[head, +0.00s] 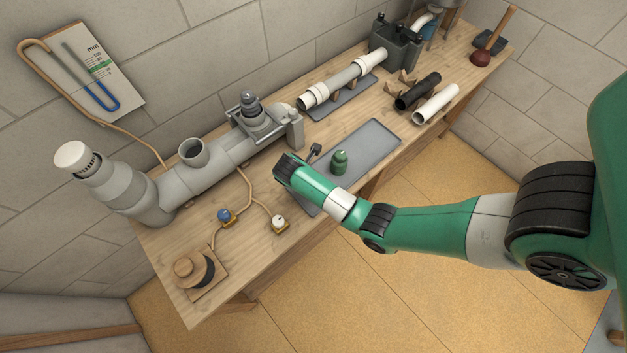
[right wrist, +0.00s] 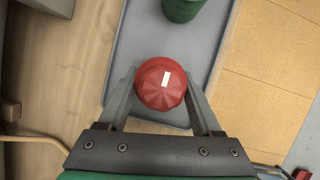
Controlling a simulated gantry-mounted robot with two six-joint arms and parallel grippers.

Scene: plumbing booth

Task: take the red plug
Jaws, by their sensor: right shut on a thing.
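The red plug (right wrist: 161,85) is a round, ribbed red knob with a white mark, seen from above in the right wrist view. My right gripper (right wrist: 161,90) is shut on it, one grey finger on each side. The plug shows over the grey tray (right wrist: 130,55); I cannot tell whether it touches it. In the head view the end of my right arm hides the red plug and the jaws. My left gripper is in neither view.
A green plug (head: 339,162) stands on the grey tray (head: 372,138), close to my right arm. Large grey pipework (head: 205,172) lies along the wall side. Valves with blue (head: 224,215) and white (head: 278,221) knobs are to the left. The tray's far end is clear.

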